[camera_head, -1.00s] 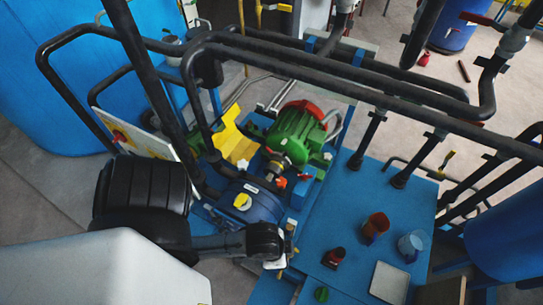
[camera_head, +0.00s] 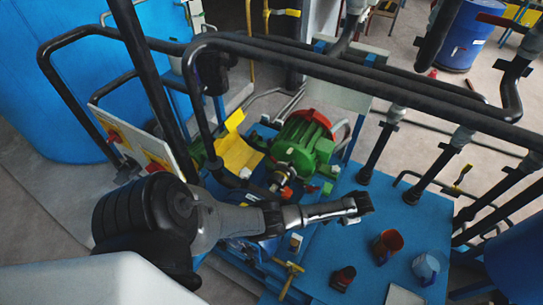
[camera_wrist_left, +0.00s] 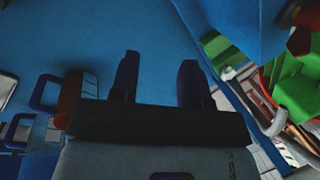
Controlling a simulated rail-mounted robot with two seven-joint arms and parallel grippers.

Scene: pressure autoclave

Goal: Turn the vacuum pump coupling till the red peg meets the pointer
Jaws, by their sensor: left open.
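The pump coupling (camera_head: 280,181) sits between the green motor (camera_head: 302,145) and the blue pump (camera_head: 252,247), which my left arm partly covers. A small red-orange part (camera_head: 287,193) shows at the coupling; I cannot tell whether it is the peg or the pointer. My left gripper (camera_head: 361,204) is over the blue bench, to the right of the coupling and apart from it. In the left wrist view its two dark fingers (camera_wrist_left: 157,80) are spread with nothing between them. A red part (camera_wrist_left: 301,40) shows at that view's upper right. My right gripper is not in view.
A red mug (camera_head: 387,244), a blue mug (camera_head: 426,266) and a dark red-topped item (camera_head: 343,278) stand on the blue bench (camera_head: 405,205). Black pipes (camera_head: 370,95) cross above the pump. A yellow guard (camera_head: 236,152) stands left of the motor.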

